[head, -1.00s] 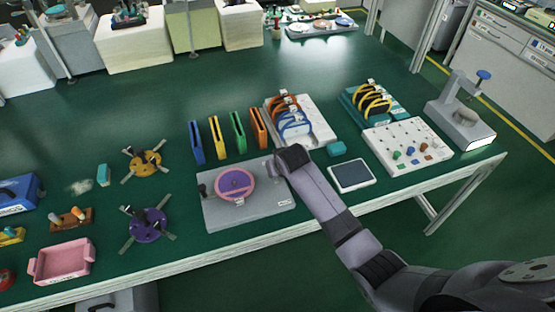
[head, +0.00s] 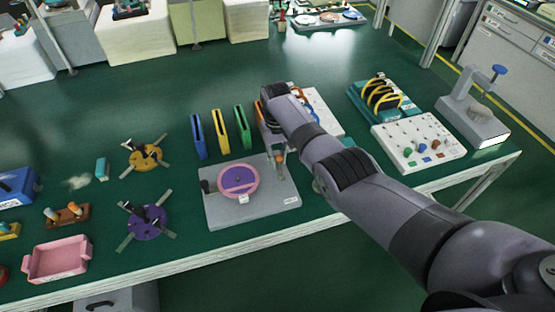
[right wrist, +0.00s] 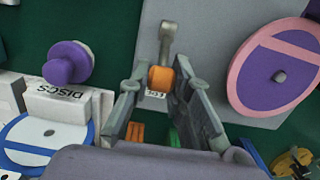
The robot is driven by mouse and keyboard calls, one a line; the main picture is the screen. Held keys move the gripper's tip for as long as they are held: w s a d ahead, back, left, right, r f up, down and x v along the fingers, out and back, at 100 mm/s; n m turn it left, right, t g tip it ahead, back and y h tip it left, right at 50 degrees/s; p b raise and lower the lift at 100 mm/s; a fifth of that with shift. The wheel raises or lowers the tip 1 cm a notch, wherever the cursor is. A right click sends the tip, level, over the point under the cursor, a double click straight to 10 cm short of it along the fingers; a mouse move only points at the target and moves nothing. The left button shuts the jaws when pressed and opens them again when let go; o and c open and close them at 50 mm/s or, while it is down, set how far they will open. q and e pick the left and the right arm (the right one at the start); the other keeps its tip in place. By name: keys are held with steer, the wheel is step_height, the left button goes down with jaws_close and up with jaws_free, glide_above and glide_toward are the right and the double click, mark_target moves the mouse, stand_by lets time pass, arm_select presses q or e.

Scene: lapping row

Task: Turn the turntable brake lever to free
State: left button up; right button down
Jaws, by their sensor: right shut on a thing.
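The turntable (head: 238,181), a purple disc with a pink rim, sits on a grey base plate (head: 262,208) near the table's front edge. It shows at the right of the right wrist view (right wrist: 280,75). The brake lever (right wrist: 167,45) is a short grey bar with an orange knob (right wrist: 161,79), on the plate beside the disc. My right gripper (right wrist: 160,86) is shut on the orange knob, with a finger on each side. A small white label beside the knob is partly hidden. In the head view, the gripper (head: 280,161) is small at the plate's right edge. My left gripper is out of view.
Orange, green, yellow and blue slotted holders (head: 220,130) stand behind the plate. A white rack (head: 322,112) is partly hidden by my right arm. A white board with knobs (head: 418,142) lies to the right. A purple spider-like fixture (head: 147,221) lies left.

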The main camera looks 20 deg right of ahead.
stand_by(0.5)
steer(key=c, duration=1.4)
jaws_free()
steer(key=shift+w+f, duration=0.1)
steer(key=shift+c, duration=0.2)
steer(key=shift+r, duration=0.25)
step_height(320, 180, up, 12)
steer(key=w, duration=0.1)
steer(key=shift+f, duration=0.25)
steer(key=shift+f, duration=0.1)
